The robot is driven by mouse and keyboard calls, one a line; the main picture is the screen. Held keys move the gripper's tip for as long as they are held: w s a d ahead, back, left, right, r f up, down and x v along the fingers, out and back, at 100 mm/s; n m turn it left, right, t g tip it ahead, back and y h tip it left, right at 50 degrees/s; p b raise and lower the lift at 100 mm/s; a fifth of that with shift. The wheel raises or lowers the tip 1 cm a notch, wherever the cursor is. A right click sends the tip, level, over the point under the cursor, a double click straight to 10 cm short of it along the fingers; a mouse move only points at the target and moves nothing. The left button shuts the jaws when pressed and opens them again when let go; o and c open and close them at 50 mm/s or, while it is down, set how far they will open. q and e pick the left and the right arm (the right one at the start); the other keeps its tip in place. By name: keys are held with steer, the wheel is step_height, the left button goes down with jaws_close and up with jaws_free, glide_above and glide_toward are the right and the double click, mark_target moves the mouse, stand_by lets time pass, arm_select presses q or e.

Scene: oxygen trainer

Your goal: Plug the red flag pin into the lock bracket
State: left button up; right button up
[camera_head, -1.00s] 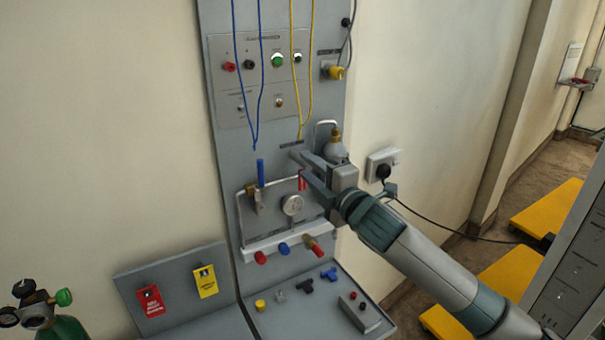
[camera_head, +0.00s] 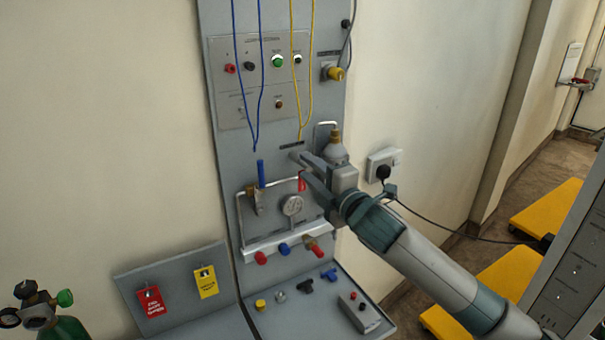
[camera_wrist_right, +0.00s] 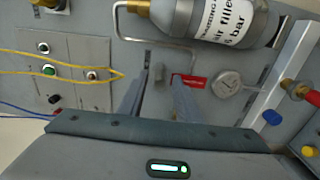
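My right gripper (camera_head: 304,164) is in front of the grey panel, between the gauge and the small grey cylinder. In the right wrist view its fingers (camera_wrist_right: 154,90) are apart. A small grey block (camera_wrist_right: 157,73) shows in the gap between them; it may be the lock bracket, but I cannot tell for sure. The red flag (camera_head: 302,184) lies just past the lower finger; in the right wrist view it (camera_wrist_right: 188,81) is beside the right fingertip, outside the gap. Its pin is not clearly seen, and I cannot tell whether it sits in a bracket. My left gripper is not in view.
The gauge (camera_head: 292,205), the blue-handled valve (camera_head: 260,174) and the cylinder (camera_head: 336,152) are close to the gripper. Blue and yellow cords (camera_head: 302,125) hang above. Red (camera_head: 151,301) and yellow (camera_head: 206,282) tags are on the sloped board at lower left. Small fittings lie on the shelf.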

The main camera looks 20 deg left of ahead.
stand_by(0.6)
jaws_close()
steer(key=shift+s+d+p, duration=0.15)
steer(key=shift+p, duration=0.25)
steer(key=p+v, duration=0.3)
steer(key=v, duration=0.4)
steer(key=shift+d, duration=0.2)
stand_by(1.4)
steer(key=shift+s+r, duration=0.1)
steer(key=shift+s, duration=0.1)
steer(key=shift+d, duration=0.1)
